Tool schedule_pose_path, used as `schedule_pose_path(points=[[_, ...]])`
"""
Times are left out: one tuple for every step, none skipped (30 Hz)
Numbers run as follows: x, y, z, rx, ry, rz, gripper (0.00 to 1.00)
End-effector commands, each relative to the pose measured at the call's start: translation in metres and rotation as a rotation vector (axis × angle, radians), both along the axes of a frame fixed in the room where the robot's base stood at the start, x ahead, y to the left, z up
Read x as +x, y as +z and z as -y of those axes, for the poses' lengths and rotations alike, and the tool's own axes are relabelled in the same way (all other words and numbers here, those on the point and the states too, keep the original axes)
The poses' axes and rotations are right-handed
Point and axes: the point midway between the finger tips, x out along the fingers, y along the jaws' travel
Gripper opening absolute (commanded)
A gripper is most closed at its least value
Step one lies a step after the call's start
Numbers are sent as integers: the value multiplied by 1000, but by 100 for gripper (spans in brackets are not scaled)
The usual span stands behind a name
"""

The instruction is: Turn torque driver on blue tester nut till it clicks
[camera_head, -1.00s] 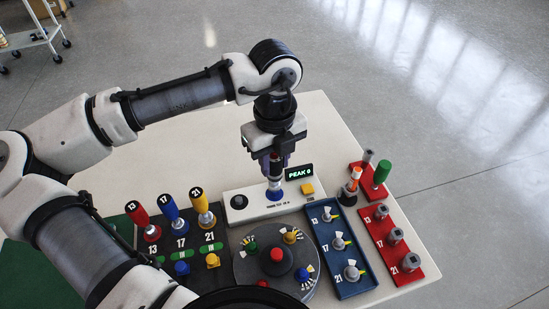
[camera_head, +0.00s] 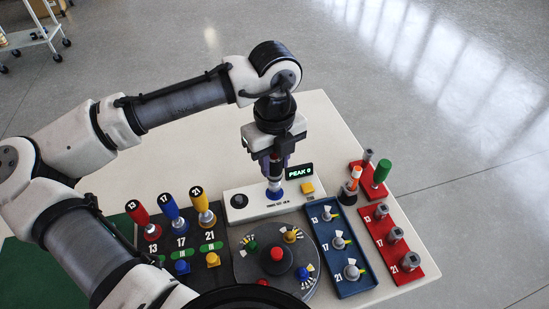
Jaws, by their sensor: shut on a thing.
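The torque tester (camera_head: 238,212) is a white box at the middle of the table, with a black knob, a yellow button and a small display (camera_head: 299,171) reading "PEAK 0". Its blue nut (camera_head: 275,194) sits on top of the box. My gripper (camera_head: 274,159) points down above the nut and is shut on the torque driver (camera_head: 274,183). The driver is upright, its silver lower end at the blue nut. My jaws hide most of its handle, and I cannot tell how fully it seats on the nut.
A dark rack (camera_head: 211,244) at left holds red, blue and yellow drivers marked 13, 17 and 21. A round turntable (camera_head: 247,276) stands in front. A blue tray (camera_head: 345,287) and a red tray (camera_head: 398,239) lie at right, below a green-handled tool (camera_head: 382,173).

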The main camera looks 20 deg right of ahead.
Motion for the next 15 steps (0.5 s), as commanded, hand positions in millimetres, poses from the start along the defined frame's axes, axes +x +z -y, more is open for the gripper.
schedule_pose_path(points=[[0,-1,0,0,0,0,8],[0,-2,0,0,0,0,8],[0,-2,0,0,0,0,8],[0,-3,0,0,0,0,8],[0,-3,0,0,0,0,8],[0,-4,0,0,0,0,8],[0,-4,0,0,0,0,8],[0,-5,0,0,0,0,8],[0,-5,0,0,0,0,8],[0,-6,0,0,0,0,8],[0,-6,0,0,0,0,8],[0,-7,0,0,0,0,8],[0,-7,0,0,0,0,8],[0,-8,0,0,0,0,8],[0,-8,0,0,0,0,8]])
